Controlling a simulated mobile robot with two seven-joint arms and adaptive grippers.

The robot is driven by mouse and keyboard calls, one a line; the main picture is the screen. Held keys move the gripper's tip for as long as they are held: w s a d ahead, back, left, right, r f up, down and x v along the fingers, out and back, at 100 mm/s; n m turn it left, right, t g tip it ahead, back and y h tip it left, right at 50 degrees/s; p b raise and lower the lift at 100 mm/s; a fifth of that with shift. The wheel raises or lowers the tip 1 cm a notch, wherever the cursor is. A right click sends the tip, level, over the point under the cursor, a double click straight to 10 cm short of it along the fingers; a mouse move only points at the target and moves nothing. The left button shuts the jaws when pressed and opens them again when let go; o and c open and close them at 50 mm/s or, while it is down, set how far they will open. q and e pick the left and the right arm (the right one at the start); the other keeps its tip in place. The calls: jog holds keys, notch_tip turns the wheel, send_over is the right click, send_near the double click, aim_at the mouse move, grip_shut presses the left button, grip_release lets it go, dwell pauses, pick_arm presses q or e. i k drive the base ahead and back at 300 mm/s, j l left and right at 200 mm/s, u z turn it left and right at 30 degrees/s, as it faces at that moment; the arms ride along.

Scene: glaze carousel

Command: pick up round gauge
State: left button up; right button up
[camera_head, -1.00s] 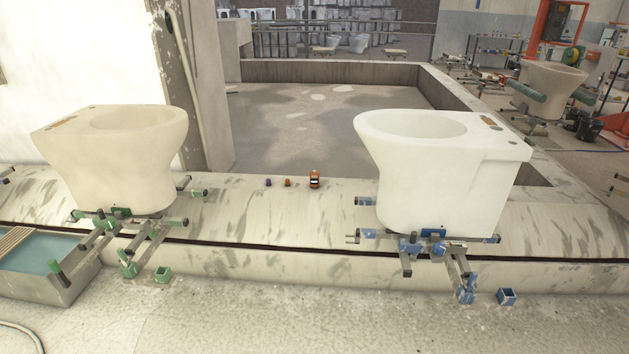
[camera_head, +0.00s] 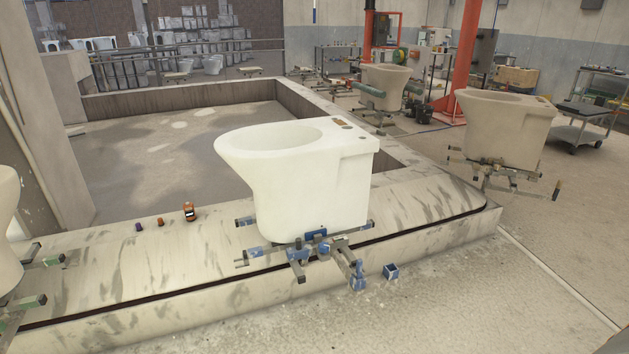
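No thing that I can clearly tell as a round gauge shows in the head view. A small orange device with a dark face (camera_head: 189,211) stands on the concrete ledge, left of the white toilet bowl. Beside it to the left are a tiny orange-brown item (camera_head: 161,221) and a tiny dark purple item (camera_head: 138,226). They are too small to tell what they are. Neither of my grippers is in view.
The white toilet bowl (camera_head: 300,175) stands on a blue-ended carrier (camera_head: 320,250) on the ledge (camera_head: 420,205). Another bowl (camera_head: 502,128) stands at the right, near a grey cart (camera_head: 590,115). A small blue box (camera_head: 391,271) lies on the floor. The front right floor is clear.

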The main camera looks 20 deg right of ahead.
aim_at(190, 211)
jog(key=i+j+z, duration=0.45)
jog(key=i+j, duration=0.55)
jog(key=i, duration=0.15)
